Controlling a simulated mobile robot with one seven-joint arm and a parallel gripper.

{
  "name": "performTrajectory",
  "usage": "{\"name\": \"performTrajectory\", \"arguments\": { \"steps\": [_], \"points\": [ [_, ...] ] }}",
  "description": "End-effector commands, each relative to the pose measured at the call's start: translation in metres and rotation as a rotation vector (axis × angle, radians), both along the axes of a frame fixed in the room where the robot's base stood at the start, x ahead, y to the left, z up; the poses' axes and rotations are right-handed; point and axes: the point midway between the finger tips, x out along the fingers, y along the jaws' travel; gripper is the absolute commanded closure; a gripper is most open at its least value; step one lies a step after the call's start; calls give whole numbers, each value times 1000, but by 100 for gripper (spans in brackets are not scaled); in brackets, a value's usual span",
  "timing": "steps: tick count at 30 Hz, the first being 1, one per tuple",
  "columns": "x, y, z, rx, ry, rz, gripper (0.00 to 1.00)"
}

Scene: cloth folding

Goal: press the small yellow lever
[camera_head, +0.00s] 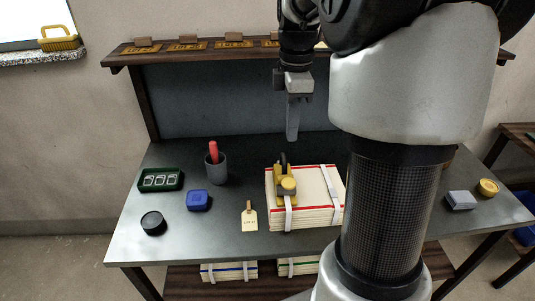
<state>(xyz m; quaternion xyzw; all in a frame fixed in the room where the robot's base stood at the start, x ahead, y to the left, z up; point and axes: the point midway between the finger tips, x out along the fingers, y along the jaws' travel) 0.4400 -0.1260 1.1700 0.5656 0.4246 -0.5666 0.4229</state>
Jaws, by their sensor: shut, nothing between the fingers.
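A small yellow device with a round yellow top (288,186) and a dark upright lever-like part (283,160) sits on a stack of cream cloths or papers (318,195) with red edges and white straps. I cannot tell which part of it is the yellow lever. My gripper (292,138) points down behind the stack, near the back panel, and looks above the table. Its fingers are together with nothing held. It appears apart from the yellow device.
On the table (225,245) stand a grey cup (216,170) with a red item, a green tray (146,187), a blue box (198,200), a black round tin (153,222) and a tag (249,218). A grey block (461,200) and yellow round item (488,187) lie right. A shelf (125,56) runs behind.

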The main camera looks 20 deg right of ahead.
Motion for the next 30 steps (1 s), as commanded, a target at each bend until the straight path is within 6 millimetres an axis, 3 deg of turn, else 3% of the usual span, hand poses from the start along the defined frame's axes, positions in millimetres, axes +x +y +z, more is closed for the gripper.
{"name": "performTrajectory", "arguments": {
  "steps": [11,24,30],
  "points": [
    [0,1,-10,0,1,1,100],
    [-1,1,-97,1,3,1,100],
    [0,1,-127,0,1,2,100]
  ]
}}
